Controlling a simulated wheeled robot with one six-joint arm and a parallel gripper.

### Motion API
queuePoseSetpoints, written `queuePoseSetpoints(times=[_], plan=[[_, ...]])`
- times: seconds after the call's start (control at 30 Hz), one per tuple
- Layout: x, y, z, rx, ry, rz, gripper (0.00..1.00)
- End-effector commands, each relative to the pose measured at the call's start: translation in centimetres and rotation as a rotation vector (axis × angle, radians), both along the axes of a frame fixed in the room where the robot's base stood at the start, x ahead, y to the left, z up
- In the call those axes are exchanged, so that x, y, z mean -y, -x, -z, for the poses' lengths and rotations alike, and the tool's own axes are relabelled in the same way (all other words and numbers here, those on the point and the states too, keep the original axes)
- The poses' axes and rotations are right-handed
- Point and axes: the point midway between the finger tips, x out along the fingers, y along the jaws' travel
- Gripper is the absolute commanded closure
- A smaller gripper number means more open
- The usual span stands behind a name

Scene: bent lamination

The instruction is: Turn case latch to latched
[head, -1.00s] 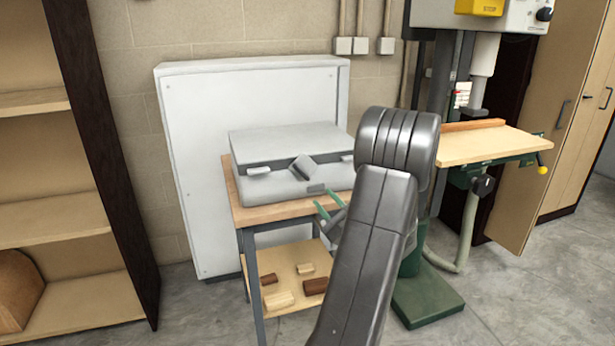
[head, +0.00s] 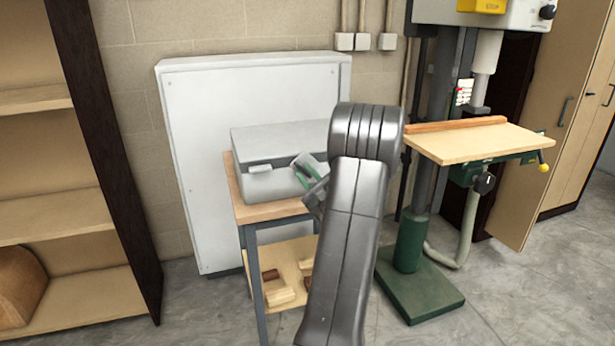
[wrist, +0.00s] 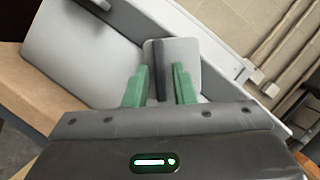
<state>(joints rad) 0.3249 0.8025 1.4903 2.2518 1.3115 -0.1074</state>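The grey case (head: 270,182) sits shut on a small wood-topped table (head: 232,190). Its latch shows in the wrist view as a pale plate (wrist: 184,56) with a dark upright bar (wrist: 157,70); in the head view my gripper and arm partly hide it. My gripper (wrist: 158,76) has two green fingers, set apart, one on each side of the dark bar. Gaps seem to show on both sides, and I cannot tell whether either finger touches it. In the head view, my gripper (head: 308,176) is at the case front, and my arm covers the case's right part.
A white cabinet (head: 205,130) stands behind the table against the block wall. A drill press with a wooden table (head: 475,142) stands at the right. A wooden shelf unit (head: 45,217) is at the left. Wood blocks (head: 280,295) lie on the lower shelf.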

Motion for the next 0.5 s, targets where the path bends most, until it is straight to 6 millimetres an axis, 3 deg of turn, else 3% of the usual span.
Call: queuePoseSetpoints(times=[0.03,0.1,0.5], plan=[[0.01,0.01,0.00,0.000,0.000,0.000,0.87],[0.00,0.02,0.01,0.000,0.000,0.000,1.00],[0.11,-0.01,0.32,0.015,0.043,-0.001,1.00]])
